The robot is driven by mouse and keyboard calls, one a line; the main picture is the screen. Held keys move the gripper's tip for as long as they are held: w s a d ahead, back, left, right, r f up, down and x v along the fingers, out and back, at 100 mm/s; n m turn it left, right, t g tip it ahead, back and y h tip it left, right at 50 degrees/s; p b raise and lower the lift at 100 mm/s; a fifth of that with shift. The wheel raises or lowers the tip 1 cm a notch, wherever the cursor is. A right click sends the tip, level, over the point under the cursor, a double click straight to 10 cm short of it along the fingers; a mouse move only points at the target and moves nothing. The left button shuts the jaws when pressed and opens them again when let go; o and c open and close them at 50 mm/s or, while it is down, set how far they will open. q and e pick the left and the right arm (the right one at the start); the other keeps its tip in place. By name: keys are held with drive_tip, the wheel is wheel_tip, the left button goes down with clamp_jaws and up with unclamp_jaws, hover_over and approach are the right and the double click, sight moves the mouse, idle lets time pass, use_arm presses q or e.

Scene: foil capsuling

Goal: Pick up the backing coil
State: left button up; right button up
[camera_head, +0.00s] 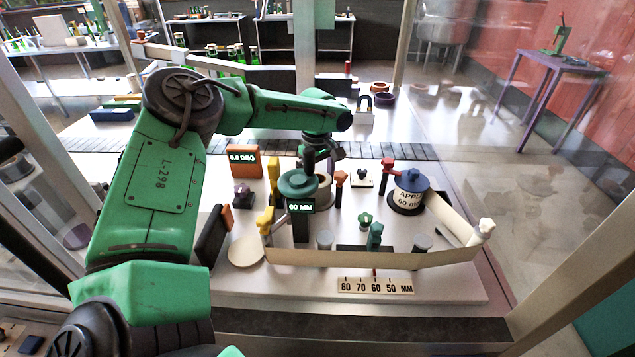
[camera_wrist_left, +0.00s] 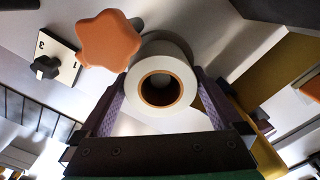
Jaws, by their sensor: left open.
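The backing coil appears to be the pale roll with a brown-rimmed hollow core (camera_wrist_left: 187,75) in the left wrist view. In the head view it is a beige ring (camera_head: 325,190), partly hidden behind a green-topped post. My left gripper (camera_head: 320,158) is above it, pointing down. In the wrist view the purple fingers of my left gripper (camera_wrist_left: 160,80) are open, one on each side of the roll. I cannot tell whether they touch it. My right gripper is not in view.
An orange star knob (camera_wrist_left: 108,40) stands close beside the roll. The green-topped post (camera_head: 299,183) with a 60 MM display is in front. A labelled, blue-topped roll (camera_head: 411,192) stands to the right. A pale strip (camera_head: 340,259) crosses the front, above a scale plate (camera_head: 376,286).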

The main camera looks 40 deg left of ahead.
use_arm(q)
drive_tip(key=shift+s+f, duration=0.15)
drive_tip(key=shift+f, duration=0.1)
drive_tip(key=c, duration=1.2)
